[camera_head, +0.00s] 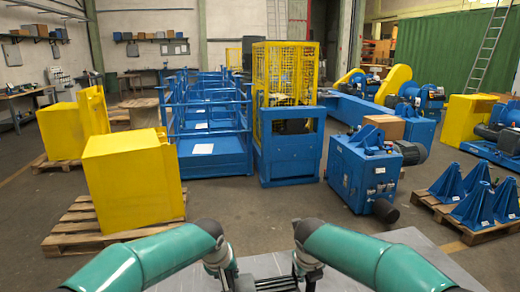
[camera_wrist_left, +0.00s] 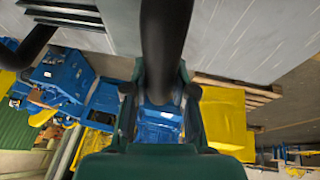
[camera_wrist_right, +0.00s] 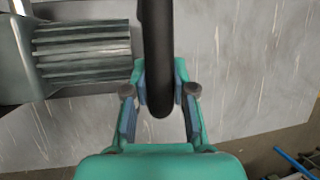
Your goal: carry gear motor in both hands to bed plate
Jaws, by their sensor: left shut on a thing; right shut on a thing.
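The gear motor shows as a grey ribbed housing (camera_wrist_right: 82,50) at the upper left of the right wrist view. In the head view a dark part of it (camera_head: 276,284) shows between my wrists at the bottom edge. My left gripper (camera_wrist_left: 160,92) is shut on a dark round bar (camera_wrist_left: 166,45), seemingly a handle of the gear motor. My right gripper (camera_wrist_right: 160,92) is shut on a similar dark bar (camera_wrist_right: 157,55). Most of the motor is out of view. A scratched grey flat surface (camera_head: 415,243) lies below; I cannot tell whether it is the bed plate.
Yellow blocks (camera_head: 133,180) on pallets stand at the left. Blue frames (camera_head: 212,135) and a yellow mesh cage (camera_head: 287,80) stand ahead. A blue machine (camera_head: 362,168) and blue brackets (camera_head: 474,208) on a pallet stand at the right. Open floor (camera_head: 250,205) lies between.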

